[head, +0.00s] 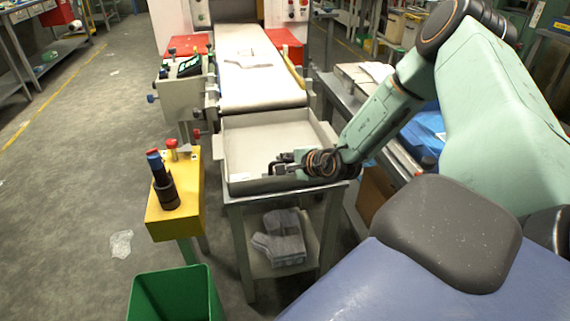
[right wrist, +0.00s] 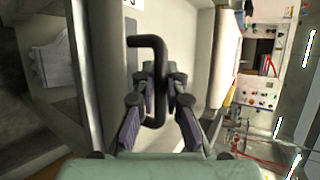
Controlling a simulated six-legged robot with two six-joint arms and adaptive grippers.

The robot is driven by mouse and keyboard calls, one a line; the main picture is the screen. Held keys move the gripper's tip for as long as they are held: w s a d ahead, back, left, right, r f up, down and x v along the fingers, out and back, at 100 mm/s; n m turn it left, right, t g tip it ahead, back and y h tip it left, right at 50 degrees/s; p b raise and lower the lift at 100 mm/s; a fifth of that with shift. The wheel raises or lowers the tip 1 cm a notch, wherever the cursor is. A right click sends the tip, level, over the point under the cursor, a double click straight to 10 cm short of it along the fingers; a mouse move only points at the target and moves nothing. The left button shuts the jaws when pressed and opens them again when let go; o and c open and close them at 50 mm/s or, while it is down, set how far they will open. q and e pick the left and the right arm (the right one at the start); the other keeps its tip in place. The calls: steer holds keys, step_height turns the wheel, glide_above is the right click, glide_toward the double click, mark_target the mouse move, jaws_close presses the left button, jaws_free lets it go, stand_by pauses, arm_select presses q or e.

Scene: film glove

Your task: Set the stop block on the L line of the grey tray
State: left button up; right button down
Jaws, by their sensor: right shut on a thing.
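The grey tray (head: 240,137) stands on a stand at the end of the conveyor, with a small white label on its front left. My right gripper (head: 283,167) is low over the tray's front right part. It is shut on a black bent handle, which shows between the fingers in the right wrist view (right wrist: 148,42). Pale tray floor (right wrist: 190,45) shows beyond the fingers. I cannot make out the L line. My left gripper is not in view.
The conveyor (head: 255,75) carries a flat grey glove shape behind the tray. A yellow post (head: 185,205) with a dark cylinder and red button stands left. A green bin (head: 175,292) is in front. Folded grey gloves (head: 278,240) lie on the shelf below.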

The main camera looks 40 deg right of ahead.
steer(key=shift+r, duration=0.15)
steer(key=shift+d, duration=0.1)
steer(key=c, duration=1.7)
jaws_free()
steer(key=shift+f, duration=0.25)
steer(key=shift+r, duration=0.1)
